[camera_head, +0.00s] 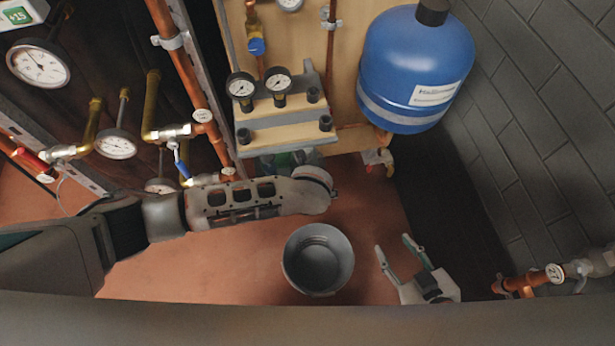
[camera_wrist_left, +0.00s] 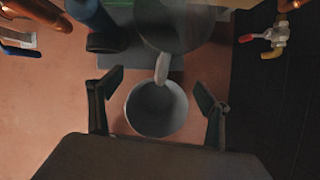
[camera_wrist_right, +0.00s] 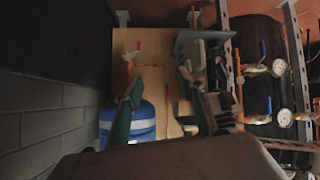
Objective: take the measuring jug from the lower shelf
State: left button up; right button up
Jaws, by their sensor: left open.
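A grey, round vessel (camera_wrist_left: 178,25) that looks like the measuring jug is at the top of the left wrist view. Its pale handle (camera_wrist_left: 162,68) points down the picture, between the fingertips of my left gripper (camera_wrist_left: 157,80). The fingers are spread, with a gap on both sides of the handle. In the head view my left forearm hides this gripper, and I cannot make out the jug there. The lower shelf (camera_wrist_left: 150,63) shows only in part. My right gripper (camera_head: 392,243) is open and empty, right of the bucket.
A grey bucket (camera_head: 318,260) stands on the reddish floor below. The upper shelf (camera_head: 285,130) carries gauges and fittings close above my left wrist. Copper pipes (camera_head: 185,60) stand on the left. A blue tank (camera_head: 415,65) hangs by the block wall (camera_head: 540,100). Floor around the bucket is clear.

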pick_arm(q)
jog(key=shift+w+f, duration=0.1)
jog(key=shift+w, duration=1.05)
jog(key=shift+w+b, duration=0.3)
jog(key=shift+b, duration=0.05)
jog(key=w+b, duration=0.1)
jog(key=w+f, duration=0.1)
jog(key=w, duration=0.1)
jog(key=w+f+b, duration=0.1)
jog(key=shift+w+f+b, duration=0.2)
jog(key=shift+w+b, duration=0.1)
jog(key=shift+a, duration=0.1)
jog(key=c, duration=0.9)
jog(key=shift+c, duration=0.2)
pick_arm(e)
jog(key=shift+w+a+r+y, duration=0.25)
jog(key=shift+a+r, duration=0.05)
jog(key=shift+a, duration=0.35)
jog(key=shift+w+a+r+y, duration=0.2)
jog(key=shift+a+r+y, duration=0.1)
jog(key=shift+a, duration=0.3)
